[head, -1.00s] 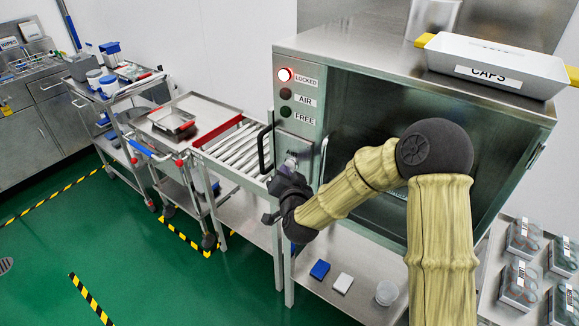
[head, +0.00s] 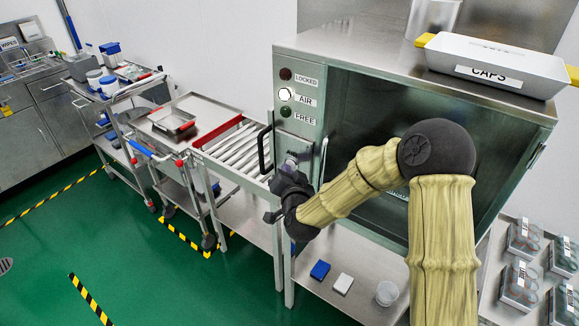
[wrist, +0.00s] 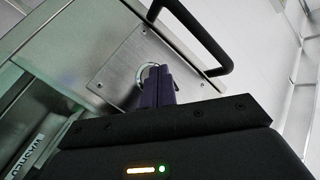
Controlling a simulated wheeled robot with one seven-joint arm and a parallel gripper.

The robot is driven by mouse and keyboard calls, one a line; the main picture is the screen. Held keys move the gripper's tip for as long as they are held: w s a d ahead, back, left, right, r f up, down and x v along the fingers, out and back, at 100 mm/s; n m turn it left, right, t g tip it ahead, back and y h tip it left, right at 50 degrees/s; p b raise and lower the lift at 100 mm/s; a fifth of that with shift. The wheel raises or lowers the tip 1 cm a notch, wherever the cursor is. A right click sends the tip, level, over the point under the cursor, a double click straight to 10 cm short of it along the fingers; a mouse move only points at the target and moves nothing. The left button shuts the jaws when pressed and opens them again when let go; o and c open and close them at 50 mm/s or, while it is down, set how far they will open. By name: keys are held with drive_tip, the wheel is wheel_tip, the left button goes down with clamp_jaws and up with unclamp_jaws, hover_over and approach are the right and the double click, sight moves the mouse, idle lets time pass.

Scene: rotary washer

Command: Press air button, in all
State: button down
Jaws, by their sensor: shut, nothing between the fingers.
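The steel washer (head: 300,45) has a panel with three lamps. The AIR lamp (head: 285,94) glows white, while the LOCKED lamp (head: 285,74) and the FREE lamp (head: 285,112) are dark. The air button (wrist: 146,68) shows in the wrist view as a round, ringed button on a metal plate, partly hidden by my fingers. My gripper (head: 290,170) is in front of this plate. In the wrist view my gripper (wrist: 158,84) is shut and empty, with its tips over the button ring. They appear to touch it, but the contact itself is hidden.
A black bar handle (head: 264,150) stands out just left of the button plate. A roller conveyor (head: 235,146) joins the washer's left side. A white CAPS bin (head: 490,62) sits on top. Blue and white items lie on the shelf below.

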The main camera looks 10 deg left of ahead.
drive_tip(key=shift+s, duration=0.1)
drive_tip(key=shift+s+a+b, duration=0.3)
drive_tip(key=shift+s, duration=0.35)
drive_tip(key=s, duration=0.1)
drive_tip(key=s+a+b, duration=0.1)
drive_tip(key=s, duration=0.1)
drive_tip(key=s+a, duration=0.1)
drive_tip(key=shift+s, duration=0.35)
idle(0.7)
